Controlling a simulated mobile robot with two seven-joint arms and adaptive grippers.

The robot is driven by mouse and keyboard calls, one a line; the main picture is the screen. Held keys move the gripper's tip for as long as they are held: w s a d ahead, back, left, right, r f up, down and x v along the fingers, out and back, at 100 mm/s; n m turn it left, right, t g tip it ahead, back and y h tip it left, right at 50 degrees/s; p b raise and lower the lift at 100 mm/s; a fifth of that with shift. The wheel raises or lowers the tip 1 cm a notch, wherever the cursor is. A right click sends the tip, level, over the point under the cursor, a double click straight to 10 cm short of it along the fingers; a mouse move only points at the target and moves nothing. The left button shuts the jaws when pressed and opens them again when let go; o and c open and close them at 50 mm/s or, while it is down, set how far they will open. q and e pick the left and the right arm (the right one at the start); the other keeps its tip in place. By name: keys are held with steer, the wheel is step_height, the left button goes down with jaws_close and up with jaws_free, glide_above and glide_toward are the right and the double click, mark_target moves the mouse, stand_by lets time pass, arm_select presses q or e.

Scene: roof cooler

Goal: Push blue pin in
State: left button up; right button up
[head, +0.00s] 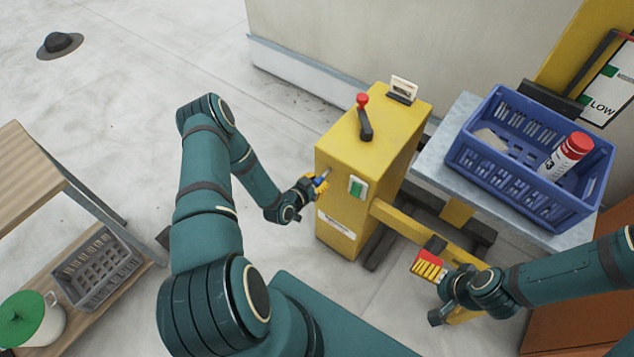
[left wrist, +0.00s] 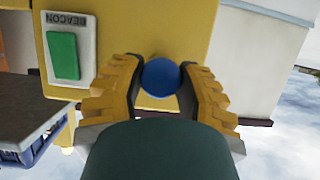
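The blue pin (left wrist: 161,77) shows as a round blue knob in the left wrist view, in front of the yellow box's face. It also shows as a small blue spot in the head view (head: 319,182), at the left face of the yellow box (head: 345,155). My left gripper (head: 321,184) is at that face, its two yellow ribbed fingers on either side of the knob and apparently touching it. The pin's shaft is hidden behind the knob. My right gripper (head: 428,268) is by the yellow beam, at a red part; its finger gap is unclear.
A green button plate labelled BEACON (left wrist: 64,55) is close beside the pin. A red-knobbed lever (head: 363,115) stands on the box. A blue crate (head: 480,160) with a red-capped can (head: 567,155) sits on a bench at right. A wooden shelf (head: 40,190) stands at left.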

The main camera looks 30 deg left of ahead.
arm_select(q)
jaws_close()
steer(key=w+b, duration=0.2)
steer(key=w, duration=0.2)
steer(key=shift+d+r, duration=0.1)
steer(key=o, duration=1.1)
jaws_free()
steer(key=shift+s, duration=0.1)
steer(key=shift+s, duration=0.3)
glide_toward(330, 170)
steer(key=v, duration=0.5)
steer(key=shift+s, duration=0.25)
